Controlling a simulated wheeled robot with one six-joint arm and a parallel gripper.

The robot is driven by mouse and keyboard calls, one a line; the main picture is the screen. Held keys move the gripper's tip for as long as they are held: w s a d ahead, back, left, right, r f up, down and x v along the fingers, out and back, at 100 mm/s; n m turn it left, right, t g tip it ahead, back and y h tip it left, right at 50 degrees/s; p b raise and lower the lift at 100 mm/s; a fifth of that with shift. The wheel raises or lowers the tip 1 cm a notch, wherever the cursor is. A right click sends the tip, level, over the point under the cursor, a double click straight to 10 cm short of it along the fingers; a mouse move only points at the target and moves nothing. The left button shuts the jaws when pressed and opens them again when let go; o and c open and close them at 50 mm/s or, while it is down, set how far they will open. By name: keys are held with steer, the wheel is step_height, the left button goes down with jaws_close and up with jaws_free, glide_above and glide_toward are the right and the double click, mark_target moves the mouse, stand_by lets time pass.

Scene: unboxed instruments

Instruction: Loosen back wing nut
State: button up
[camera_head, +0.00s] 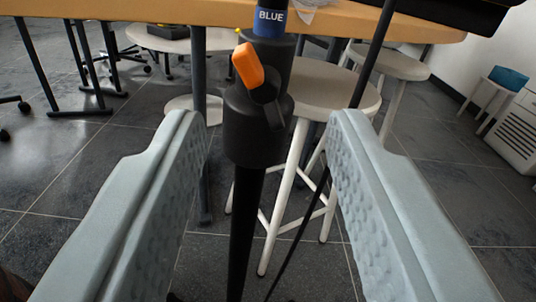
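A wing nut with an orange wing (248,65) and a dark wing sits on the near side of a black collar (252,130) on an upright black pole (246,225). A blue band marked "BLUE" (269,20) is just above the collar. My gripper (270,130) is open, with one grey textured finger on each side of the pole. The fingers are apart from the collar and hold nothing. The wing nut shows in the upper middle, above the level of the fingertips. I cannot tell whether this is the back wing nut.
A thin black rod (345,130) slants down just right of the pole. A wooden table (150,11) spans the top behind it. White stools (325,92) stand behind the pole. A white cabinet (516,130) is at the far right. The tiled floor (90,165) is open at left.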

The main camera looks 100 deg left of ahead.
steer(key=v, duration=1.4)
steer(key=shift+w, duration=0.1)
steer(key=shift+c, duration=0.4)
